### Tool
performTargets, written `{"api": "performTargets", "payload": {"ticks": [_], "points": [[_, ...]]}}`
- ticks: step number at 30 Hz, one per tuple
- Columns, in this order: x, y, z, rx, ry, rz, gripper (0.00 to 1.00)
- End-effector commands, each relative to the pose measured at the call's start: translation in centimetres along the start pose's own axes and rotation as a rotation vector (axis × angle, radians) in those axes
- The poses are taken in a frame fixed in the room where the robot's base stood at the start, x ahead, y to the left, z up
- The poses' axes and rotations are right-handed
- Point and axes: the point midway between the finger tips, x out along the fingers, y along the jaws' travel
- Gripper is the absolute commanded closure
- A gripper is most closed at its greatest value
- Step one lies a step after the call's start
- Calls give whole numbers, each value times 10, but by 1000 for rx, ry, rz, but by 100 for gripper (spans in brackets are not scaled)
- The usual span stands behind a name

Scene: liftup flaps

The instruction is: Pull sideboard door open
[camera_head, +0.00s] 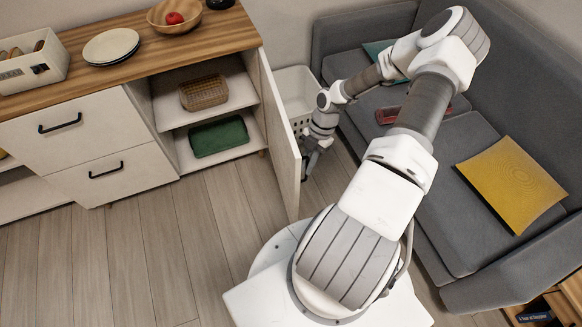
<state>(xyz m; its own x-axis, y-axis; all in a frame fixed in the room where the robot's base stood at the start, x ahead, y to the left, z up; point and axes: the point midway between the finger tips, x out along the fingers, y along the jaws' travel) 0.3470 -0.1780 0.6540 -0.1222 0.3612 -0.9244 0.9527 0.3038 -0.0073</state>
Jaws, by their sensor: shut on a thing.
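The sideboard (88,107) stands at the left with a wooden top and white fronts. Its right-hand door (281,135) is swung wide open, standing out toward me. The open compartment shows two shelves, with a wicker basket (203,92) on the upper one and a green folded cloth or box (218,137) on the lower one. My gripper (308,172) is on the outer side of the door, near its free edge, shut on what appears to be the door's handle. The handle itself is hidden by the door and my gripper.
A white perforated basket (295,92) stands behind the door. A grey sofa (440,200) with a yellow cushion (511,184) fills the right side, close to my arm. A wooden bowl (178,16) and plates (111,46) stand on the sideboard. Floor before the sideboard is clear.

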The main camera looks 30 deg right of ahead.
Motion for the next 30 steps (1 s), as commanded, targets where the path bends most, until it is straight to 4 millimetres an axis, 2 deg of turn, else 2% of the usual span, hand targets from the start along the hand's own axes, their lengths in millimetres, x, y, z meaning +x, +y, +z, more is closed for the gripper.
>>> {"api": "performTargets", "payload": {"ticks": [1, 16, 22, 30], "points": [[-6, 1, 11, -14, -11, 9, 100], [-38, -35, 95, -147, -12, -48, 100], [-46, -41, 110, -149, -9, -48, 100], [-49, -42, 113, -150, -5, -49, 100]]}}
